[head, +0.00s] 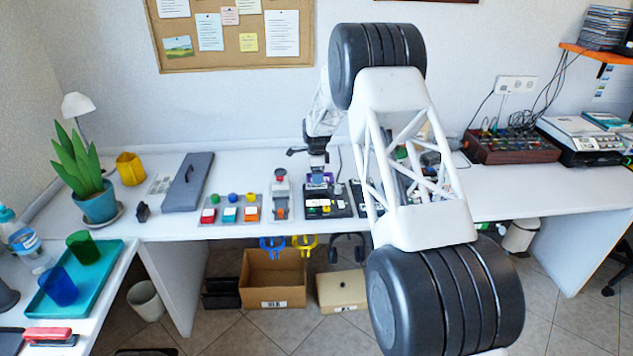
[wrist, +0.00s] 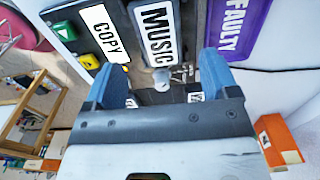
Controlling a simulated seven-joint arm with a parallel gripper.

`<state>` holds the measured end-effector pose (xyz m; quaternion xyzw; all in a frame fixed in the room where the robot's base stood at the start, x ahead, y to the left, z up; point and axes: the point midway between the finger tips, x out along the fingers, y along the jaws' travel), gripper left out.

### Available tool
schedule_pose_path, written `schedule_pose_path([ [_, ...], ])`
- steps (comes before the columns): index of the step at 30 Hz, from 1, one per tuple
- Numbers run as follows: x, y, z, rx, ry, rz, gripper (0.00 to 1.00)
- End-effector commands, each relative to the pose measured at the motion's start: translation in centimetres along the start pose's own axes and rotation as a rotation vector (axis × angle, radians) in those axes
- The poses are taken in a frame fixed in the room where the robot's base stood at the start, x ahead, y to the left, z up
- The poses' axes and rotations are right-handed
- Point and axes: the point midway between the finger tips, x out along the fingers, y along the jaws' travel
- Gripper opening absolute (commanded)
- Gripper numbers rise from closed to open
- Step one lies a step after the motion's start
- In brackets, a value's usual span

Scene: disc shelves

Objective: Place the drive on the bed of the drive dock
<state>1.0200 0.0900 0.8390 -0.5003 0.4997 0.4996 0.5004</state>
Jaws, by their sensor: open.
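The drive dock (head: 327,203) is a black unit on the long white table in the head view. In the wrist view the dock (wrist: 76,42) shows a COPY label and green and yellow buttons. A block labelled MUSIC (wrist: 157,35), seemingly the drive, lies beside the COPY label; I cannot tell whether it is fully seated on the bed. My gripper (wrist: 162,66) is open, its blue fingers apart on either side near the block's end, with a small grey knob between them. In the head view my gripper (head: 318,180) is over the dock's back edge.
A purple FAULTY panel (wrist: 235,28) lies right of the block in the wrist view. Left of the dock stand a red-and-grey device (head: 281,195) and a tray of coloured blocks (head: 230,212). My arm hides the table to the right.

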Motion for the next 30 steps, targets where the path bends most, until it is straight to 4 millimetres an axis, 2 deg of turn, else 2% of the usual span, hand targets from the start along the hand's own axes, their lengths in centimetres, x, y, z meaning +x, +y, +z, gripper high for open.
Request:
schedule_pose_path([
  [6, -3.6, 0.0, 0.0, 0.000, 0.000, -0.001, 0.80],
  [13, -6.0, 0.0, 0.0, 0.000, 0.000, 0.001, 0.80],
  [18, -6.8, 0.0, 0.0, 0.000, 0.000, 0.001, 0.80],
  [30, -6.8, 0.0, 0.0, 0.000, 0.000, 0.001, 0.80],
])
